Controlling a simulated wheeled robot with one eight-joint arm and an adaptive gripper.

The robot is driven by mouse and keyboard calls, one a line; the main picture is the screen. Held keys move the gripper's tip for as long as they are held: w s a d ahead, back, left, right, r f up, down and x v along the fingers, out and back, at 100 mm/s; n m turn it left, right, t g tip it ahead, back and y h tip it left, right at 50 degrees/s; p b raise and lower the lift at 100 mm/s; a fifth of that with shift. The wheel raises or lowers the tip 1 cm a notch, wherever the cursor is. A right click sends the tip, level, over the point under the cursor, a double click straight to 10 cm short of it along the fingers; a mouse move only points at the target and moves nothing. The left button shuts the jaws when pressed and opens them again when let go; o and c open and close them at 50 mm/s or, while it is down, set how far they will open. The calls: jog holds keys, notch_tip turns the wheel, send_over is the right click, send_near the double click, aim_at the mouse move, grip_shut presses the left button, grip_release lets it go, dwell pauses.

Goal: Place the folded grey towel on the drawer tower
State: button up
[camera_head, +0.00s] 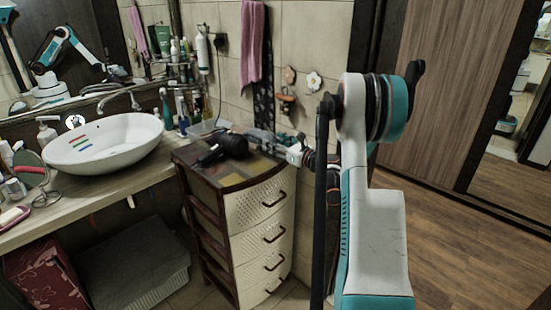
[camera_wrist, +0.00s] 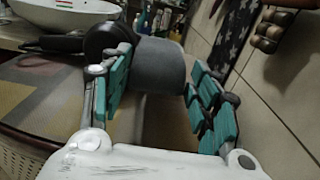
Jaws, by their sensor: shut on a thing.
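The drawer tower (camera_head: 262,214), with cream drawer fronts and a dark frame, stands right of the sink in the head view. Its patterned top (camera_wrist: 45,95) fills the left of the wrist view. My gripper (camera_wrist: 160,92) has teal-padded fingers shut on a smooth grey, rounded bundle, the folded grey towel (camera_wrist: 160,66). In the head view my gripper (camera_head: 292,150) is at the tower's back right edge, partly hidden by my arm. Whether the towel touches the top cannot be told.
A black hair dryer (camera_head: 228,146) lies on the tower top, close to the left finger in the wrist view. The front of the top is clear. The white basin (camera_head: 105,143) is at left. A tiled wall (camera_wrist: 285,90) rises close on the right.

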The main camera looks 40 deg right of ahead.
aim_at(276, 160)
jog(key=shift+f+b, duration=0.75)
jog(key=shift+f, duration=1.65)
jog(key=shift+r, duration=0.1)
jog(key=o, duration=0.6)
jog(key=shift+f, duration=0.2)
jog(key=o, duration=0.5)
jog(key=shift+c, duration=0.2)
jog(key=shift+r, duration=0.1)
jog(key=shift+r, duration=0.1)
